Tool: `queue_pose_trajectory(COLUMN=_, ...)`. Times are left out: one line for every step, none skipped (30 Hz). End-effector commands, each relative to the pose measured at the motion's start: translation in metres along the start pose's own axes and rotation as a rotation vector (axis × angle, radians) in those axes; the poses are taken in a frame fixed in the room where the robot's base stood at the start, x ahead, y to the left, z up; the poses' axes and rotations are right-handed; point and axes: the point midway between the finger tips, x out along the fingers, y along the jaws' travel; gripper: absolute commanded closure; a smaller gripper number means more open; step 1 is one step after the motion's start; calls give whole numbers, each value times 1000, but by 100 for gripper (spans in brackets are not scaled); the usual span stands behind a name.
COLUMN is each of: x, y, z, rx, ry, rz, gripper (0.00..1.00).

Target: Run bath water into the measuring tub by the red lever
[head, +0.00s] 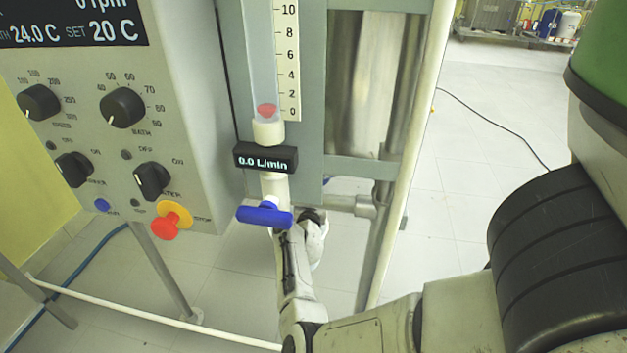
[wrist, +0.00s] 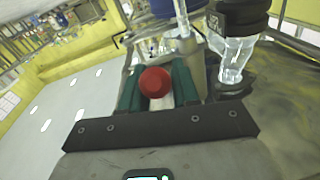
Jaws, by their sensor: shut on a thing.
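The red lever shows in the wrist view as a round red end (wrist: 155,82) between the green fingers of my gripper (wrist: 157,74). My gripper is shut on it. The lever is seen end-on, so how far it is turned cannot be told. In the head view my arm reaches in behind a blue lever (head: 264,216), and the red lever and my fingertips are hidden. The flow meter display (head: 266,158) above the blue lever reads 0.0 L/min, with its red float (head: 267,110) at the scale's bottom. I cannot pick out the measuring tub for sure.
A control panel (head: 100,150) with black knobs and a red stop button (head: 164,226) stands left of the flow tube. A pale upright post (head: 411,150) is to its right. Clear glassware (wrist: 236,58) stands close right of my fingers. Tiled floor (head: 500,190) lies open to the right.

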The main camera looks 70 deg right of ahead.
Motion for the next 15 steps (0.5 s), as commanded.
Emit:
queue_pose_trajectory(x=-1, y=-1, z=-10, rx=2, ry=-19, rz=3, gripper=100)
queue_pose_trajectory(x=-1, y=-1, z=-10, rx=3, ry=-29, rz=4, gripper=100)
queue_pose_trajectory(x=-2, y=-1, z=-10, rx=4, ry=-42, rz=5, gripper=100)
queue_pose_trajectory(x=-2, y=-2, z=-11, rx=5, ry=-52, rz=6, gripper=100)
queue_pose_trajectory(x=-3, y=-1, z=-11, rx=7, ry=-61, rz=8, gripper=100)
queue_pose_trajectory(x=-3, y=-1, z=-12, rx=8, ry=-73, rz=10, gripper=100)
queue_pose_trajectory(x=-4, y=-1, z=-12, rx=9, ry=-81, rz=11, gripper=100)
queue_pose_trajectory(x=-4, y=-1, z=-12, rx=10, ry=-89, rz=12, gripper=100)
queue_pose_trajectory(x=-4, y=-1, z=-13, rx=11, ry=-99, rz=14, gripper=100)
queue_pose_trajectory(x=-5, y=-2, z=-13, rx=12, ry=-106, rz=14, gripper=100)
queue_pose_trajectory(x=-5, y=-2, z=-13, rx=12, ry=-113, rz=15, gripper=100)
queue_pose_trajectory(x=-6, y=-2, z=-13, rx=13, ry=-122, rz=16, gripper=100)
queue_pose_trajectory(x=-6, y=-2, z=-13, rx=13, ry=-128, rz=16, gripper=100)
queue_pose_trajectory(x=-6, y=-2, z=-13, rx=14, ry=-133, rz=17, gripper=100)
queue_pose_trajectory(x=-6, y=-2, z=-13, rx=15, ry=-139, rz=18, gripper=100)
